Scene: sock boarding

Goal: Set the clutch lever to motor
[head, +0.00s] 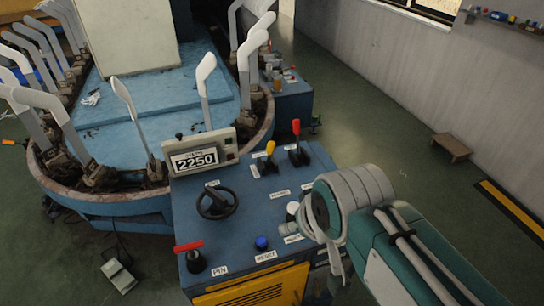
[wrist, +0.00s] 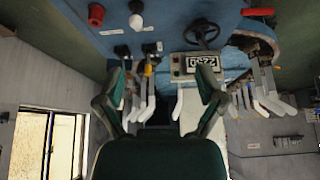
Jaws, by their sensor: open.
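The blue control console (head: 190,225) carries two levers on its far right part: a yellow-knobbed lever (head: 270,148) and a red-knobbed lever (head: 296,128). Both stand up from black bases. Their labels are too small to read, so I cannot tell which is the clutch lever. The wrist view is upside down and shows the yellow knob (wrist: 148,70) between my fingers in the picture. My gripper (wrist: 160,95) is open and empty, its two fingers wide apart. In the head view my arm covers the console's right edge, and the fingers are mostly hidden.
A display reading 2250 (head: 195,160), a black handwheel (head: 216,203), a red T-handle (head: 189,247), a blue button (head: 262,243) and a white knob (head: 293,208) share the console. White sock forms (head: 206,80) ring the blue machine behind. Floor at right is mostly clear.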

